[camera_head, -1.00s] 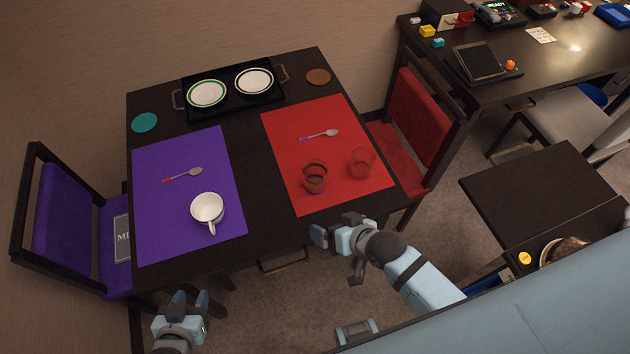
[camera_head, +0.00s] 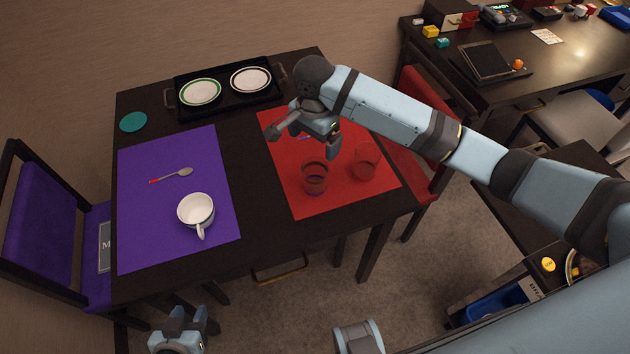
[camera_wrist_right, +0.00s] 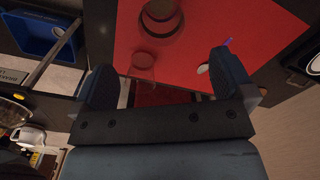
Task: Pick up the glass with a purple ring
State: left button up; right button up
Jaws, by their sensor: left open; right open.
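Two clear glasses stand upright on the red placemat (camera_head: 290,185). The left glass (camera_head: 315,178) has a dark purplish band; in the right wrist view it is the upper glass (camera_wrist_right: 161,17). The other glass (camera_head: 365,161) looks reddish and is the lower one in that view (camera_wrist_right: 143,66). My right gripper (camera_head: 303,138) is open and empty above the mat, behind the purplish glass and touching neither glass. Its spread fingers show in the right wrist view (camera_wrist_right: 165,82). My left gripper (camera_head: 186,322) is open and empty below the table's front edge.
A spoon partly hidden by my right gripper lies on the red mat. The purple mat (camera_head: 145,235) holds a white cup (camera_head: 196,210) and a spoon (camera_head: 172,175). A black tray (camera_head: 225,105) with two plates stands at the back. A red chair (camera_head: 425,95) adjoins the right side.

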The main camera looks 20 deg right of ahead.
send_near(315, 172)
jog(key=s, duration=0.1)
jog(key=s+a+f, duration=0.1)
jog(key=s, duration=0.1)
jog(key=shift+a+b, duration=0.1)
jog(key=shift+b, duration=0.2)
jog(key=shift+w+f, duration=0.1)
jog(key=shift+f, duration=2.6)
jog(key=c, duration=1)
jog(key=shift+r, duration=0.15)
